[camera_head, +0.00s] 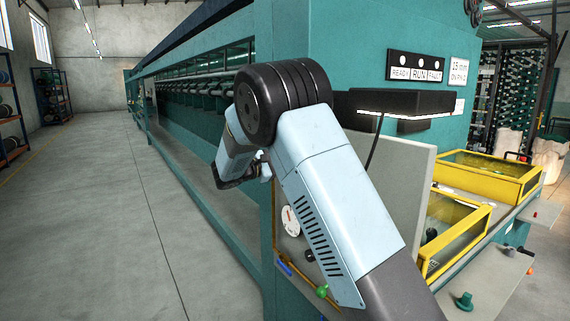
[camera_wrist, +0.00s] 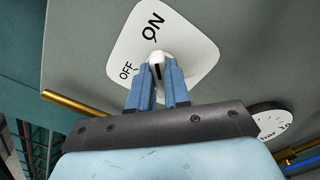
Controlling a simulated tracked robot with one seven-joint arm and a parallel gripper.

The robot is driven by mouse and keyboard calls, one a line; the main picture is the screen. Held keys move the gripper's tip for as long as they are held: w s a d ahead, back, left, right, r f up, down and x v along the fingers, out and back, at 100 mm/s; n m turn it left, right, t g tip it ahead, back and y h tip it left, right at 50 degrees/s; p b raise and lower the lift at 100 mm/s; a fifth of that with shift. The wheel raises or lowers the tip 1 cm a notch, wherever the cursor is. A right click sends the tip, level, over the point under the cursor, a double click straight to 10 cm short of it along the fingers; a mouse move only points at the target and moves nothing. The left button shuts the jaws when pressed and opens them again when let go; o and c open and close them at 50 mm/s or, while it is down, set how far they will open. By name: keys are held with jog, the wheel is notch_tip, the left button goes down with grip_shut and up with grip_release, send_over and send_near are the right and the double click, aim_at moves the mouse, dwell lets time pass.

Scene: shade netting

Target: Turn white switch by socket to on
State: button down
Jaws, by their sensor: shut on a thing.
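The white switch (camera_wrist: 156,58) is a small white knob with a dark line on it, in the middle of the wrist view. It sits on a white plate (camera_wrist: 185,45) marked ON above the knob and OFF to its left. My gripper (camera_wrist: 157,78) has its two blue fingers on either side of the knob and is shut on it. The dark line runs nearly upright in the picture, roughly toward ON; I cannot tell its exact setting. In the head view my own arm hides the switch. I cannot make out a socket.
A brass rod (camera_wrist: 78,104) juts out left of the fingers, and a gauge (camera_wrist: 270,122) lies to the right. In the head view the gauge (camera_head: 290,221), a green knob (camera_head: 322,291) and yellow-framed boxes (camera_head: 490,178) are near my arm. The floor at left is clear.

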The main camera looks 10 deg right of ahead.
jog(key=shift+f, duration=0.25)
jog(key=c, duration=1.1)
grip_release()
jog(key=shift+r, duration=0.1)
jog(key=shift+a, duration=0.15)
jog(key=v, duration=1.3)
jog(key=shift+s+a, duration=0.15)
jog(key=shift+a, duration=0.15)
